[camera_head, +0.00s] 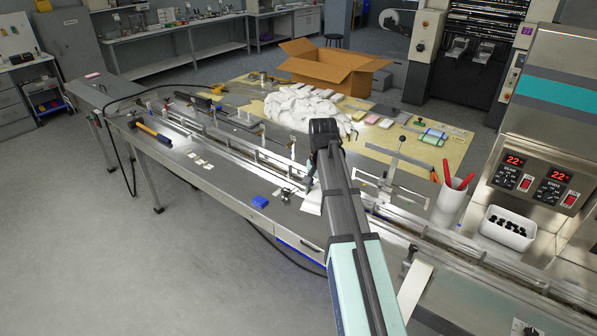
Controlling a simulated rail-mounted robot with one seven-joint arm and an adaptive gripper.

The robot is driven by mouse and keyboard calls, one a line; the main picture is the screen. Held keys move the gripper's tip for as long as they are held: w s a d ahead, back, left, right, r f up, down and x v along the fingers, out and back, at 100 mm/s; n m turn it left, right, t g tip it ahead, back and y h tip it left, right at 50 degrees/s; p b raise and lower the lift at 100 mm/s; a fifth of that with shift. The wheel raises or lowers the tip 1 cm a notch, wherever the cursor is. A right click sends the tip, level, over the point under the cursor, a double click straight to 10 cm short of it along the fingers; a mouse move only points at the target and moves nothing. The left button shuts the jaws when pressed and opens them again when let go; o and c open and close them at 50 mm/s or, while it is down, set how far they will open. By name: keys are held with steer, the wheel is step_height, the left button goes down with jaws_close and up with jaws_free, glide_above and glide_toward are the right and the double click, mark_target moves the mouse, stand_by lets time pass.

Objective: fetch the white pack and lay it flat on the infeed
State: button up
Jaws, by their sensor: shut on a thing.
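My arm reaches up from the bottom of the picture, and its dark far end (325,140) is over the middle of the bench. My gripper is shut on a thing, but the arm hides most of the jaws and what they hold. A flat white piece (312,203) shows just left of the arm, by the infeed. I cannot tell whether it is the white pack or whether it is held. The infeed (247,152) is a long railed channel running from the back left to the wrapper at the right. The arm covers its middle stretch.
A crumpled white heap (300,105), a cardboard box (333,68) and several coloured packs (433,137) are behind the infeed. A white cup (451,196) and a white bin (507,229) stand right.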

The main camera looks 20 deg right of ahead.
steer(key=shift+s+d+f+m+b, duration=0.7)
steer(key=shift+f+m, duration=1.65)
steer(key=shift+m, duration=1.1)
steer(key=shift+s+d+f+m+b, duration=0.75)
steer(key=shift+f+m, duration=1.65)
steer(key=shift+m, duration=1.1)
steer(key=shift+s+d+f+m+b, duration=0.7)
steer(key=shift+f+m, duration=1.65)
steer(key=shift+m, duration=1.1)
steer(key=shift+w+a+f, duration=0.1)
steer(key=shift+w+f, duration=0.05)
steer(key=shift+f, duration=0.05)
steer(key=o, duration=1.2)
steer(key=shift+o, duration=0.2)
steer(key=shift+r, duration=0.15)
step_height(320, 180, up, 12)
